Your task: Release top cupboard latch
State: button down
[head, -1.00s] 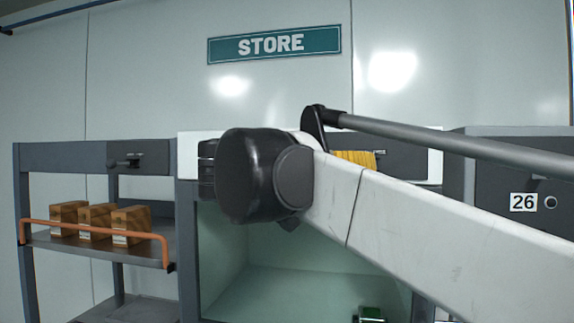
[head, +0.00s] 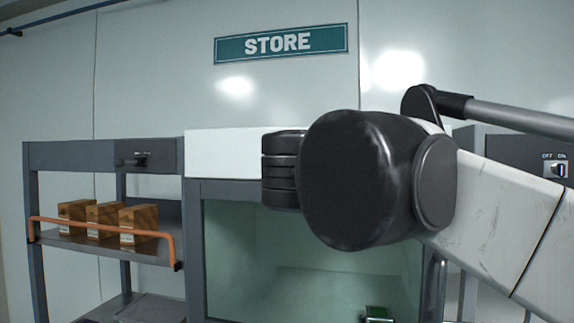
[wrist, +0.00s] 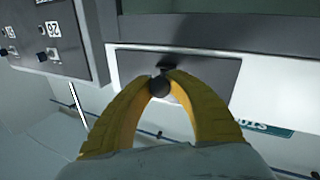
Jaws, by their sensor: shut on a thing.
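In the wrist view, my gripper (wrist: 160,82) has its two yellow fingers closed on a small dark round knob (wrist: 160,87). The knob stands out from a dark grey plate (wrist: 205,72) on a pale panel. A dark piece shows just behind the knob; the fingers cover part of the fitting, and I cannot tell its latch position. In the head view, the cupboard (head: 194,245) has a grey frame, a white top strip and a greenish clear front. My arm hides the latch and the gripper there.
A shelf unit (head: 35,215) with an orange rail and brown boxes (head: 138,225) stands left. A switch box (head: 555,168) is at right and shows beside the gripper in the wrist view (wrist: 48,42). A STORE sign (head: 281,44) hangs above.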

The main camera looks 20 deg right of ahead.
jog(key=shift+s+d+n+t+y+b, duration=0.3)
jog(key=shift+d+n+t+y, duration=0.25)
jog(key=shift+n+t+y, duration=0.9)
jog(key=shift+s+d+n+t+y+b, duration=0.25)
jog(key=shift+d+n+t+y, duration=0.35)
jog(key=shift+n+t+y, duration=0.85)
jog(key=shift+s+d+n+t+y+b, duration=0.3)
jog(key=shift+d+n+t+y, duration=0.5)
jog(key=shift+y, duration=1.2)
jog(key=shift+w+a+n+y, duration=0.1)
jog(key=shift+a+n+y, duration=0.2)
jog(key=shift+n, duration=0.1)
jog(key=c, duration=1.2)
grip_release()
jog(key=shift+s, duration=0.2)
jog(key=v, duration=0.7)
jog(key=shift+s+r, duration=0.15)
